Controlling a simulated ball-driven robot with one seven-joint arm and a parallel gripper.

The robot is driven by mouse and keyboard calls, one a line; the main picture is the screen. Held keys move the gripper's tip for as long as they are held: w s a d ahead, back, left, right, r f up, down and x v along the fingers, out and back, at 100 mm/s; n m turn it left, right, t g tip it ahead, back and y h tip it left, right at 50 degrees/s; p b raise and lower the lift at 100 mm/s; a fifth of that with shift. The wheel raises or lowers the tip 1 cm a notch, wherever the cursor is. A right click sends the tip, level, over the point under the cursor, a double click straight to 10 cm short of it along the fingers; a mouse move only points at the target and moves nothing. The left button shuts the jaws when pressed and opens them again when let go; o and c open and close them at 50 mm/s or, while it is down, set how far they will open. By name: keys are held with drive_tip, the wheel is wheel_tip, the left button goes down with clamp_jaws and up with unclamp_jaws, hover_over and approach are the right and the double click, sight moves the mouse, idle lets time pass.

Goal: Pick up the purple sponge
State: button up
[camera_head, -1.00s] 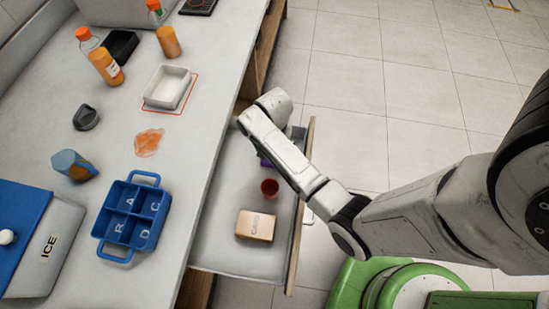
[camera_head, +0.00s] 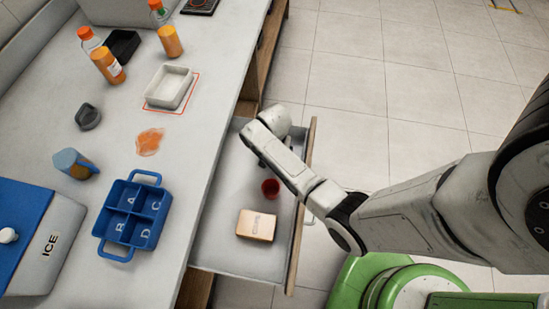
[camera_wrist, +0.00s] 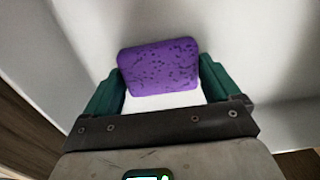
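The purple sponge (camera_wrist: 160,67) has dark speckles and lies on a pale surface in the wrist view. My gripper (camera_wrist: 162,68) has its green fingers spread, one beside each side edge of the sponge. The gaps there are very narrow, and I cannot tell whether either finger touches it. A pale strip of surface shows between the sponge and the gripper's palm. In the head view my arm hides the sponge and the fingers, over the far part of the open drawer (camera_head: 225,225).
The drawer's front panel (camera_head: 301,215) is on the right, the counter (camera_head: 190,150) on the left. A blue divided caddy (camera_head: 132,215) stands on the counter.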

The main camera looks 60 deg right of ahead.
drive_tip(key=c, duration=0.4)
drive_tip(key=shift+r, duration=0.1)
wheel_tip(320, 180, up, 10)
drive_tip(key=shift+f, duration=0.1)
idle(0.4)
